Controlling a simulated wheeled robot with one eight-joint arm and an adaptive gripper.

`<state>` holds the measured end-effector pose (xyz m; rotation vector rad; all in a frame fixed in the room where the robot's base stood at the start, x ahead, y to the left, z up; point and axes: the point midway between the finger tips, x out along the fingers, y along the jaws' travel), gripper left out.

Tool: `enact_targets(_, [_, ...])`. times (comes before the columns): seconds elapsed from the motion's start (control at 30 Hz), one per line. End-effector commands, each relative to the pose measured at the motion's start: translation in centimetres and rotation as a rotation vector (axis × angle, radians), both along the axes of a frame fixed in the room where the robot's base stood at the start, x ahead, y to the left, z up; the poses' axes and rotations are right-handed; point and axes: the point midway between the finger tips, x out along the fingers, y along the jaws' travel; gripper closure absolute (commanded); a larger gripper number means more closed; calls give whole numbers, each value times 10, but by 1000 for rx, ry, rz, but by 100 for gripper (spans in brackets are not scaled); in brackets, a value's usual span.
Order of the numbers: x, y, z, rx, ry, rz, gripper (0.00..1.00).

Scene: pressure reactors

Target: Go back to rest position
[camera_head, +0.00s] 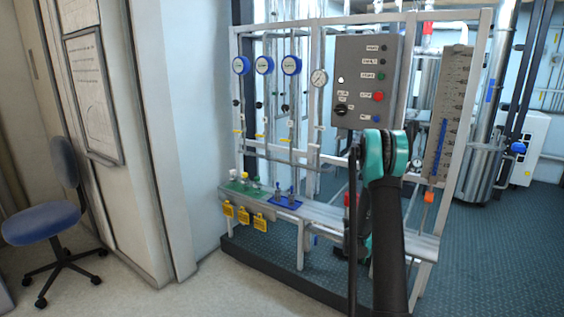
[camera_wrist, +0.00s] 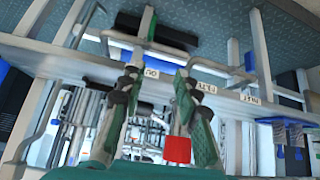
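My gripper (camera_wrist: 158,84) shows in the wrist view with its two green and black fingers spread apart. No object is held between the fingertips. A red block-like part (camera_wrist: 178,149) shows low between the fingers, close to the right one; I cannot tell what it belongs to. In the head view my teal and black arm stands raised in front of the right half of the reactor frame (camera_head: 487,35). The arm hides most of my gripper there.
A grey control box (camera_head: 362,62) with buttons, blue-rimmed gauges (camera_head: 264,65) and yellow tags (camera_head: 243,216) are on the frame. A scale panel (camera_head: 447,110) stands right of my arm. A blue chair (camera_head: 42,224) is at left. The floor (camera_head: 190,295) is clear at front left.

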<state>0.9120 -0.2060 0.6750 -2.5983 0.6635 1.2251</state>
Motion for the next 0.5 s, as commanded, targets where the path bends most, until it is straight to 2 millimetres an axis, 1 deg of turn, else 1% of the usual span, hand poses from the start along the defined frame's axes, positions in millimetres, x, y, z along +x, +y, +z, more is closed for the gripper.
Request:
enact_targets(0.03, [-10, 8, 17, 4, 11, 14, 68])
enact_targets(0.2, [-47, 31, 63, 14, 53, 66, 68])
enact_targets(0.37, [-88, 54, 100, 25, 91, 116, 68])
enact_targets(0.5, [-129, 72, 126, 34, 124, 163, 68])
